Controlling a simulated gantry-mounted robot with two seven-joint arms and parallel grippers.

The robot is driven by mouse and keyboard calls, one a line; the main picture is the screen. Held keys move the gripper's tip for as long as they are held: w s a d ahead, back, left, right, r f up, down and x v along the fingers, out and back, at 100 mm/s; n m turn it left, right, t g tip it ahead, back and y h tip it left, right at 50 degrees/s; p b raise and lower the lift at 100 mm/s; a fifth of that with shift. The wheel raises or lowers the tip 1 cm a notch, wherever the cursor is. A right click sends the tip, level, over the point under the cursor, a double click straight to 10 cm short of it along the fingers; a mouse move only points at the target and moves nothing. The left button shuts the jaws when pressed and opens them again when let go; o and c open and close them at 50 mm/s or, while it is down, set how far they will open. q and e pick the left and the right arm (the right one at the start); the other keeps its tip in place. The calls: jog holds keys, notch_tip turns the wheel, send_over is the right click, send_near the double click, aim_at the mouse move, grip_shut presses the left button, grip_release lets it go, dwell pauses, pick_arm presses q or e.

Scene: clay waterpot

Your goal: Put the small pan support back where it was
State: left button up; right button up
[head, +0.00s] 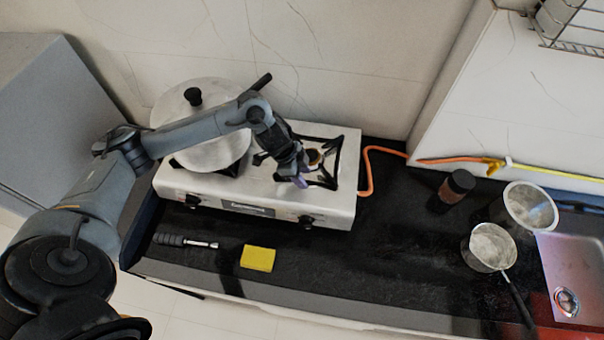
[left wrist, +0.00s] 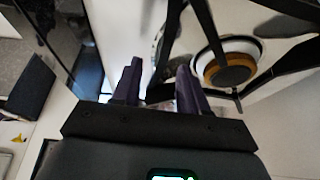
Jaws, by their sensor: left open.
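A black pan support (head: 336,160) lies around the right burner (head: 315,157) of the silver two-burner stove. My left gripper (head: 300,182) is low over the front left part of that support, and my left arm hides some of it. In the left wrist view the purple fingers of my left gripper (left wrist: 160,68) are apart with nothing clearly held between them. Black bars of the pan support (left wrist: 205,28) pass just beyond the fingertips and around the burner (left wrist: 228,68). I cannot tell whether they touch. My right gripper is not in view.
A large lidded pot (head: 215,150) covers the left burner. A yellow sponge (head: 258,258) and a dark-handled tool (head: 185,240) lie in front of the stove. An orange hose (head: 368,165) runs right. A brown jar (head: 457,186) and small saucepan (head: 488,247) stand right. The mid-counter is clear.

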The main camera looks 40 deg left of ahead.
pick_arm(q)
jog(key=shift+r, duration=0.5)
jog(key=v, duration=1.1)
jog(key=d+f+t+h, duration=0.1)
jog(key=d+f+t, duration=0.2)
jog(key=d, duration=0.8)
jog(key=d+f+t, duration=0.2)
jog(key=d+t, duration=0.1)
jog(key=d, duration=0.7)
jog(key=s+a+f+n+g+y, duration=0.2)
jog(key=s+a+n, duration=0.1)
jog(key=s, duration=0.6)
jog(key=s+a+f+n+g+y, duration=0.2)
jog(key=s+n, duration=0.4)
jog(key=s, duration=0.3)
jog(key=shift+s+a+f+g+p, duration=0.2)
jog(key=shift+a+f+g+p, duration=0.2)
jog(key=shift+a+f+g, duration=0.25)
jog(key=shift+d, duration=0.15)
